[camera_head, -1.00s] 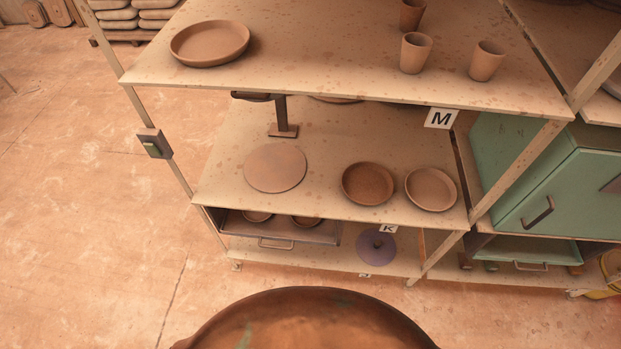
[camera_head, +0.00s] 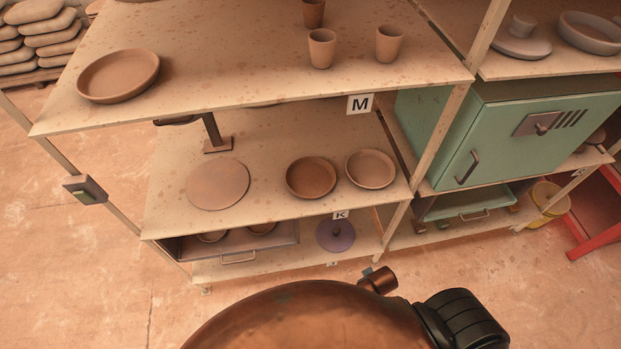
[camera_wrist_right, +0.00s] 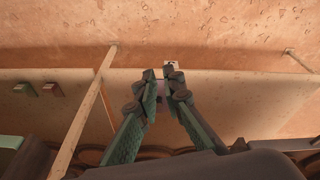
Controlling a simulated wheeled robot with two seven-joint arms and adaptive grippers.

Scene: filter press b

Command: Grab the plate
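In the head view, a flat round brown plate (camera_head: 218,184) lies on the middle shelf. Two shallow round dishes, a darker one (camera_head: 311,177) and a lighter one (camera_head: 370,168), sit to its right, apart from it. A larger rimmed dish (camera_head: 119,75) sits on the upper shelf at left. I cannot tell which of these is the task's plate. My right gripper (camera_wrist_right: 161,73) shows in the wrist view with a narrow gap between its fingertips and nothing held. It is not visible in the head view. My left gripper is in neither view.
Clay cups (camera_head: 322,48) stand on the upper shelf (camera_head: 230,70), with an M label on its edge. A stand (camera_head: 214,133) is behind the flat plate. A drawer (camera_head: 238,246) and a purple lid (camera_head: 336,235) are below. A green cabinet (camera_head: 520,135) is at right.

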